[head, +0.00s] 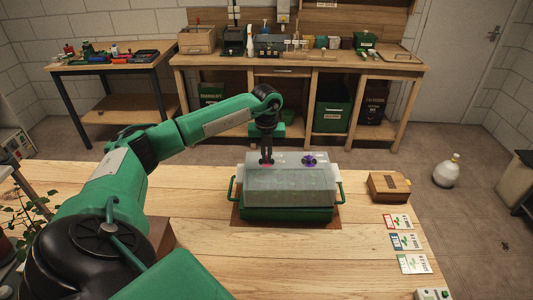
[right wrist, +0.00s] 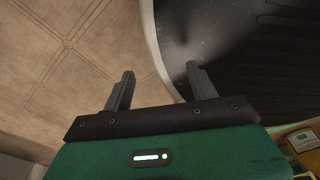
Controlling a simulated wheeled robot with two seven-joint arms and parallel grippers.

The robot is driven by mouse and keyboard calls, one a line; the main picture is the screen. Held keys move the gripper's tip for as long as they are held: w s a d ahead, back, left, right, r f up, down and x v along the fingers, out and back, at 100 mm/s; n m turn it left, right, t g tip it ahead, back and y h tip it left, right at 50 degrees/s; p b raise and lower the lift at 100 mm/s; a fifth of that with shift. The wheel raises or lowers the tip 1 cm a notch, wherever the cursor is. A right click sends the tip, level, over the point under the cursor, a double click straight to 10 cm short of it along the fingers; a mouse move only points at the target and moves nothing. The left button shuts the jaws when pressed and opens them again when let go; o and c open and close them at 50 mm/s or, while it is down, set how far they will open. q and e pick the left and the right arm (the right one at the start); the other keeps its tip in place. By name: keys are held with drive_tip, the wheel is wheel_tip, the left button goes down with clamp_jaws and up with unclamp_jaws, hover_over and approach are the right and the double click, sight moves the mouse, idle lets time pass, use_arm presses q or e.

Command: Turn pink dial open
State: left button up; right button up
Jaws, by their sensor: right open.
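The pink dial (head: 269,165) is on the top of the clear propagator cover (head: 290,188), mostly hidden behind my left gripper. A purple dial (head: 309,160) sits to its right on the same top. The cover rests on a green tray (head: 285,214) with side handles. My left gripper (head: 266,161) points down with its fingertips at the pink dial; whether the fingers are closed on it is too small to tell. My right gripper (right wrist: 156,85) shows only in the right wrist view, with its fingers apart and nothing between them.
A wooden box (head: 389,186) and several seed cards (head: 405,241) lie on the table right of the tray. A plant (head: 35,215) stands at the left edge. The front middle of the wooden table (head: 320,260) is clear.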

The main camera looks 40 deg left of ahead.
use_arm(q)
drive_tip(key=o, duration=0.4)
drive_tip(key=shift+c, duration=0.2)
drive_tip(key=shift+r, duration=0.15)
drive_tip(key=shift+r, duration=0.3)
wheel_tip(320, 180, up, 5)
drive_tip(key=shift+r+b, duration=0.1)
drive_tip(key=shift+b, duration=0.6)
wheel_tip(320, 180, up, 8)
drive_tip(key=shift+b, duration=0.4)
use_arm(e)
drive_tip(key=shift+w+f, duration=0.3)
drive_tip(key=shift+w, duration=0.3)
drive_tip(key=shift+w+f, duration=0.3)
drive_tip(key=shift+w, duration=0.3)
drive_tip(key=shift+s+a, duration=0.1)
drive_tip(key=shift+s, duration=0.2)
